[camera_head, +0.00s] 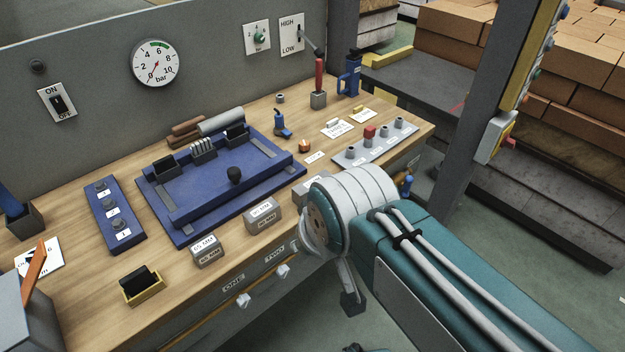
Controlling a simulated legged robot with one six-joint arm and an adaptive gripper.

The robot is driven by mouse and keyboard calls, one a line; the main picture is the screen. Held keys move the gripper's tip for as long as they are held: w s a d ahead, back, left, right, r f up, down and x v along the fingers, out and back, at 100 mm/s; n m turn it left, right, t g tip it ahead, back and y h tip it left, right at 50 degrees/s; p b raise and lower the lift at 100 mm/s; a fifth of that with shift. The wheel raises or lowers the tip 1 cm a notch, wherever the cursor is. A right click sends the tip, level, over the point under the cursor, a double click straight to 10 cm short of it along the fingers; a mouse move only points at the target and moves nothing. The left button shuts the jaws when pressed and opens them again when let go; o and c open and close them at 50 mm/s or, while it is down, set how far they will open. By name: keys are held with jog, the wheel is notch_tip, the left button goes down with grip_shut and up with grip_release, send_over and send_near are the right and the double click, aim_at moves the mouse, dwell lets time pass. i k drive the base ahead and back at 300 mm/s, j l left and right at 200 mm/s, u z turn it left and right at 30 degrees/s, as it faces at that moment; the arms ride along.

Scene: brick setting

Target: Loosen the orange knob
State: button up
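A small orange knob (304,147) sits on the wooden workbench, right of the blue fixture and behind a small white label. It stands apart from my arm. My arm reaches in from the lower right, and its rounded white and teal joint is in front of the bench edge. A dark block-like part (351,302) hangs below that joint, in front of the bench; it may be part of my gripper. The rest of the gripper is hidden or out of frame, so its opening does not show. Nothing of mine touches the knob.
A blue fixture plate (193,213) fills the bench middle. A blue spray-like tool (281,124) stands behind the knob, and a grey peg strip (375,143) lies to its right. Grey labelled blocks (262,215) line the front edge. A dark post (463,130) rises at right.

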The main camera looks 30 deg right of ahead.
aim_at(303, 146)
jog(key=i+l, duration=0.35)
jog(key=l, duration=0.15)
jog(key=i+l+z, duration=0.1)
jog(key=i+l, duration=0.25)
jog(key=l, duration=0.1)
